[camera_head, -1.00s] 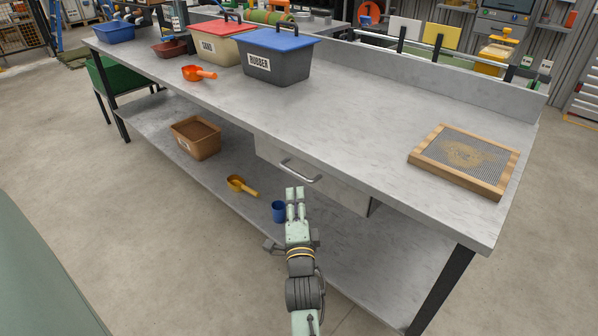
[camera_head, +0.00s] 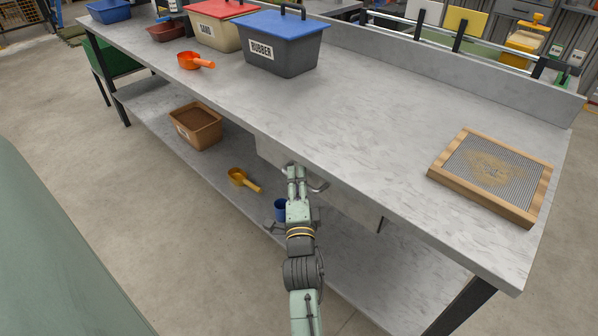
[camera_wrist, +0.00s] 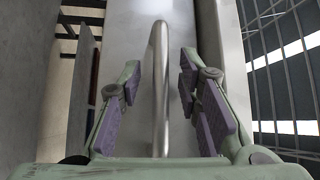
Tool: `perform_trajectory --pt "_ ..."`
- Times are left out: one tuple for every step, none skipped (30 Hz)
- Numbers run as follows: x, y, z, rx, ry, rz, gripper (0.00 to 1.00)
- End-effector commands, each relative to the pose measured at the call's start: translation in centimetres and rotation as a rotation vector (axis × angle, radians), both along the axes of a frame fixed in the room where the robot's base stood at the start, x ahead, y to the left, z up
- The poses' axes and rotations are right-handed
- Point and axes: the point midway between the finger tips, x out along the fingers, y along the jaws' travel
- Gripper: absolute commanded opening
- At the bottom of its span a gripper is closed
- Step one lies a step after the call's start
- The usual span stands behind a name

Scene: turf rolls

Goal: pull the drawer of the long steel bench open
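The long steel bench (camera_head: 370,120) runs diagonally across the head view. Its drawer (camera_head: 352,207) is under the front edge of the top and looks shut. The drawer's bar handle (camera_head: 321,187) is partly hidden behind my gripper (camera_head: 296,170) in the head view. In the wrist view the handle (camera_wrist: 160,95) stands between my two fingers, with visible gaps on both sides. My gripper is open around the handle and not clamped on it. The drawer front lies just beyond the fingertips.
On the top are a wooden-framed sieve (camera_head: 493,172), an orange scoop (camera_head: 194,61) and lidded tubs, including the rubber tub (camera_head: 280,45). The lower shelf holds a brown box (camera_head: 195,127), a yellow scoop (camera_head: 242,180) and a blue cup (camera_head: 281,208) near my arm.

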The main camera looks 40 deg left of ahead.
Motion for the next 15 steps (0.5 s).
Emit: perform_trajectory --pt "-0.05 -0.01 0.03 0.000 0.000 0.000 0.31" --pt "-0.06 -0.02 0.04 0.000 0.000 0.000 0.31" --pt "-0.07 -0.02 0.05 0.000 0.000 0.000 0.31" --pt "-0.08 -0.03 0.05 0.000 0.000 0.000 0.31" --pt "-0.08 -0.03 0.05 0.000 0.000 0.000 0.31" --pt "-0.08 -0.03 0.05 0.000 0.000 0.000 0.31" --pt "-0.08 -0.03 0.05 0.000 0.000 0.000 0.31" --pt "-0.08 -0.03 0.05 0.000 0.000 0.000 0.31" --pt "-0.08 -0.03 0.05 0.000 0.000 0.000 0.31" --pt "-0.08 -0.03 0.05 0.000 0.000 0.000 0.31" --pt "-0.07 -0.04 0.05 0.000 0.000 -0.001 0.31" --pt "-0.08 -0.03 0.05 0.000 0.000 0.000 0.31" --pt "-0.07 -0.04 0.05 0.000 0.000 0.000 0.29" --pt "-0.08 -0.03 0.05 0.000 0.000 0.000 0.27" --pt "-0.08 -0.03 0.05 0.000 0.000 0.000 0.24"
